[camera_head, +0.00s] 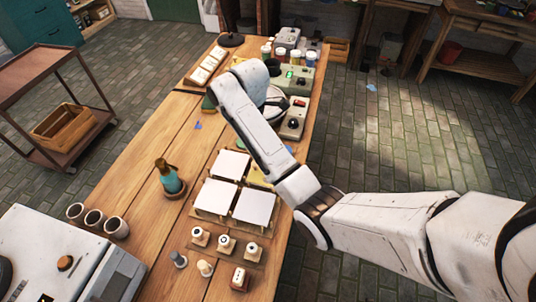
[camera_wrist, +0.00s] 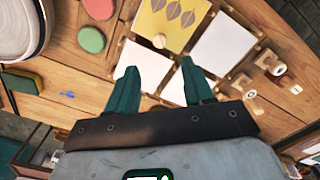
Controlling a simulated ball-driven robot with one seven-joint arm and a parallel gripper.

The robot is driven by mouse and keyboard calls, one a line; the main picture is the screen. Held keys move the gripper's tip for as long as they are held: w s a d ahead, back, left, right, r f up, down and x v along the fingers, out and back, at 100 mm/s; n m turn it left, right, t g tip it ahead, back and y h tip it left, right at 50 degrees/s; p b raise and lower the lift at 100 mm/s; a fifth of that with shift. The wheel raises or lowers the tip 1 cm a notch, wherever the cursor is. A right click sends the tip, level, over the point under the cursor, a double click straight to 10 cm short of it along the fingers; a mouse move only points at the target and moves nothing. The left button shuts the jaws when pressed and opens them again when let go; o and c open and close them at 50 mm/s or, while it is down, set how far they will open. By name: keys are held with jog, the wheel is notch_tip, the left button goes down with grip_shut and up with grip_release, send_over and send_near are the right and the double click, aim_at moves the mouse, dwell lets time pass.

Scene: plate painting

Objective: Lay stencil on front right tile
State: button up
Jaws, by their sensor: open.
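The stencil (camera_wrist: 172,18) is a yellow sheet with grey leaf shapes and a small round knob. It lies flat in one spot of a two-by-two group; whether a tile is under it I cannot tell. Three white square tiles fill the other spots: one (camera_wrist: 223,43) beside the stencil, two (camera_wrist: 145,62) (camera_wrist: 182,86) nearer my fingers. In the head view, tiles (camera_head: 230,165) (camera_head: 216,196) (camera_head: 254,206) show, with a yellow stencil corner (camera_head: 257,179) beside my arm. My gripper (camera_wrist: 159,72) is open and empty above the table, its green fingers apart. In the head view my arm hides it.
Wooden stamps (camera_head: 226,244) stand in front of the tiles. A teal bottle (camera_head: 169,178) and several cups (camera_head: 94,219) stand to the left. Bare wood is left of the tiles.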

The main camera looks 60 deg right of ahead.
jog(key=s+a+f+m, duration=0.1)
jog(key=s+a+f, duration=0.1)
jog(key=s+a, duration=0.1)
jog(key=s+a+f+m, duration=0.2)
jog(key=s+a, duration=0.1)
jog(key=a, duration=0.1)
jog(key=s+a+f+m, duration=0.1)
jog(key=s+a+f, duration=0.2)
jog(key=shift+s+a+f+m, duration=0.1)
jog(key=shift+a+m, duration=0.1)
jog(key=shift+m, duration=0.1)
jog(key=s+a+m, duration=0.2)
jog(key=s+m, duration=0.2)
jog(key=s, duration=0.4)
jog(key=s+a+m+t, duration=0.1)
jog(key=s+a+m, duration=0.1)
jog(key=s, duration=0.7)
jog(key=shift+a+m, duration=0.2)
jog(key=shift+m, duration=0.7)
